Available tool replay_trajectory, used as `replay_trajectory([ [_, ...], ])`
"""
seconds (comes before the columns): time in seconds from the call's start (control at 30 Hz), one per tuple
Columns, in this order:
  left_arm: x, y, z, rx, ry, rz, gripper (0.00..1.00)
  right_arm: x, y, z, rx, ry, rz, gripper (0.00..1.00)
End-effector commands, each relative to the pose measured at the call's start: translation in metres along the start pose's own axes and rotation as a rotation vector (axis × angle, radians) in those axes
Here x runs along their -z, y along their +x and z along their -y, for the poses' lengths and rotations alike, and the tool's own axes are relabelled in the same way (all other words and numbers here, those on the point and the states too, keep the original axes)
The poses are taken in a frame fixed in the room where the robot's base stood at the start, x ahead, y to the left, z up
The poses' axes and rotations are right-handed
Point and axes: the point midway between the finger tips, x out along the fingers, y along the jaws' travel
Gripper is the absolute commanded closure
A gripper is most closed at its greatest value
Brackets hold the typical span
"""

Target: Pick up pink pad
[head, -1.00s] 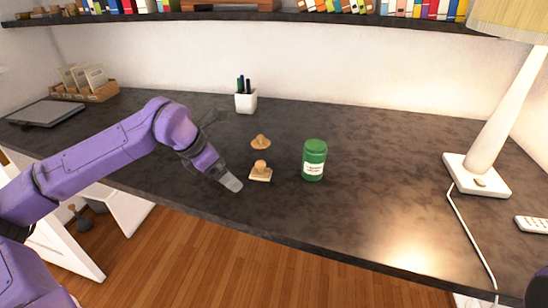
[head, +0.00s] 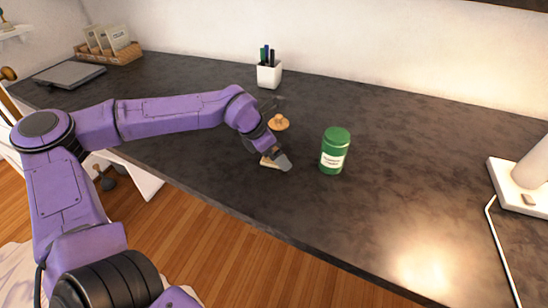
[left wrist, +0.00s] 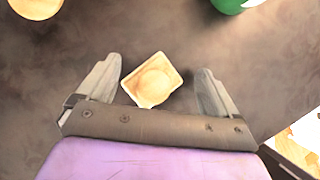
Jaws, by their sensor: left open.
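No clearly pink pad shows. In the left wrist view the square piece (left wrist: 152,80) shows whole, tilted in the picture, between the two fingers. My left gripper (head: 281,160) is open, low over the desk at this piece; in the left wrist view the open fingers (left wrist: 161,68) stand on either side of it, with gaps. I cannot tell the remaining height. My right gripper is out of view.
A round tan knobbed piece (head: 278,123) lies just behind. A green jar (head: 335,152) stands close on the right. A white pen cup (head: 269,75) is at the back. A lamp base (head: 515,185) with a cable is far right. The desk between jar and lamp is clear.

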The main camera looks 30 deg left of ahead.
Motion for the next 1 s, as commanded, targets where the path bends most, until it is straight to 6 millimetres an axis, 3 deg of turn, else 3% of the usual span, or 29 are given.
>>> replay_trajectory([
  [0.1, 0.001, 0.011, 0.000, 0.000, -0.002, -0.001, 0.07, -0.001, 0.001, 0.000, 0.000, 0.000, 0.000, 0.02],
  [0.27, 0.001, 0.011, 0.000, -0.001, -0.002, 0.001, 0.07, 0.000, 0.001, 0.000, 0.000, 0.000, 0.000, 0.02],
  [0.3, 0.001, 0.011, 0.000, -0.001, -0.002, 0.001, 0.10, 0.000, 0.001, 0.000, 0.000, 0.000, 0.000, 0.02],
  [0.47, 0.001, 0.010, 0.000, 0.000, -0.002, 0.001, 0.62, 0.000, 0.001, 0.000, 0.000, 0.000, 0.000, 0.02],
  [0.57, 0.001, 0.010, 0.000, 0.000, -0.002, 0.001, 0.65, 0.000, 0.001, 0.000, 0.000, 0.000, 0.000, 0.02],
  [0.6, 0.001, 0.010, 0.000, 0.000, -0.002, 0.001, 0.70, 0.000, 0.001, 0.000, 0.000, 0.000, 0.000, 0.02],
  [0.83, 0.000, 0.009, 0.000, -0.001, -0.002, 0.001, 0.70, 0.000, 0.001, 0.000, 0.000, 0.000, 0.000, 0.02],
  [0.9, -0.003, 0.005, -0.001, -0.001, -0.002, 0.003, 0.84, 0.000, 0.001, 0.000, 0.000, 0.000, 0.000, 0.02],
  [1.0, -0.010, -0.007, -0.001, -0.002, -0.001, 0.004, 0.84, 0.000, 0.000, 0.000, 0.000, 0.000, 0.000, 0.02],
])
